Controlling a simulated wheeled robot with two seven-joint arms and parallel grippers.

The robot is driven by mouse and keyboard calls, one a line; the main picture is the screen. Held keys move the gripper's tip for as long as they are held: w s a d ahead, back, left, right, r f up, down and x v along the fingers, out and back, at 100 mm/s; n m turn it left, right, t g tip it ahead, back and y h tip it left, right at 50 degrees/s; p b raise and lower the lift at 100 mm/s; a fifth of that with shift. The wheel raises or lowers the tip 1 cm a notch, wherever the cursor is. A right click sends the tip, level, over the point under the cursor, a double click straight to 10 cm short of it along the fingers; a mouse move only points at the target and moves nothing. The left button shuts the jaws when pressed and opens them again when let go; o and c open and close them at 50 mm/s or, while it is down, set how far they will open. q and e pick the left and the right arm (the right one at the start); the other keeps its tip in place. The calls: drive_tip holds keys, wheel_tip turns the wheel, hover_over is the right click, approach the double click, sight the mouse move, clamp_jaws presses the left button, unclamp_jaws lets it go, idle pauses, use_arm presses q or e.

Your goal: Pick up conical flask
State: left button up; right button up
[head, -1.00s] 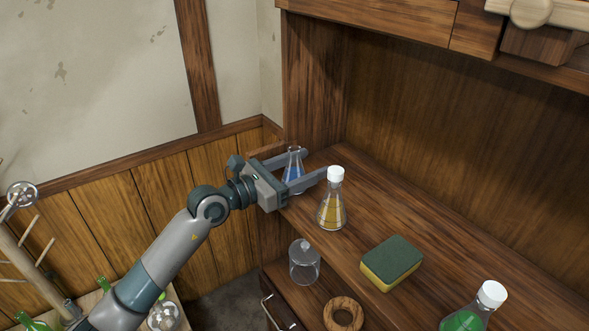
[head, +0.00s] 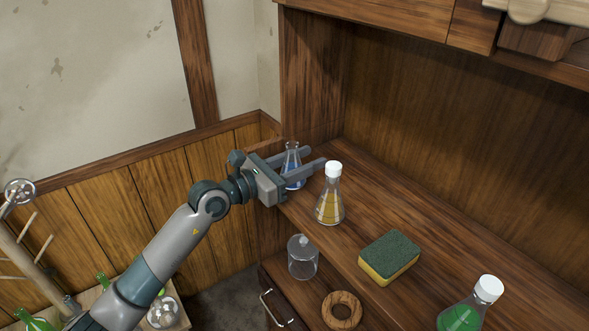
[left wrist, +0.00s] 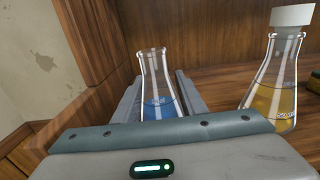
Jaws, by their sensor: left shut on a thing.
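The conical flask (head: 292,170) holds blue liquid and has an open, unstoppered neck. It stands upright at the far left end of the wooden shelf. My left gripper (head: 303,164) is shut on it, with one finger on each side of the glass. In the left wrist view the blue flask (left wrist: 157,90) sits between the two fingers, its lower part hidden by the gripper body. A second conical flask (head: 330,200) with yellow liquid and a white stopper stands just right of the fingers; it also shows in the left wrist view (left wrist: 272,95). My right gripper is not in view.
A green and yellow sponge (head: 390,257) and a white-stoppered flask of green liquid (head: 463,315) stand farther right on the shelf (head: 430,240). The cabinet side wall (head: 312,90) rises behind the blue flask.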

sight(296, 145)
use_arm(q)
drive_tip(key=shift+r, duration=0.1)
drive_tip(key=shift+r, duration=0.2)
drive_tip(key=shift+r+b, duration=0.85)
drive_tip(key=shift+r, duration=1.45)
drive_tip(key=shift+r+b, duration=0.8)
drive_tip(key=shift+r, duration=1.55)
drive_tip(key=shift+r, duration=0.1)
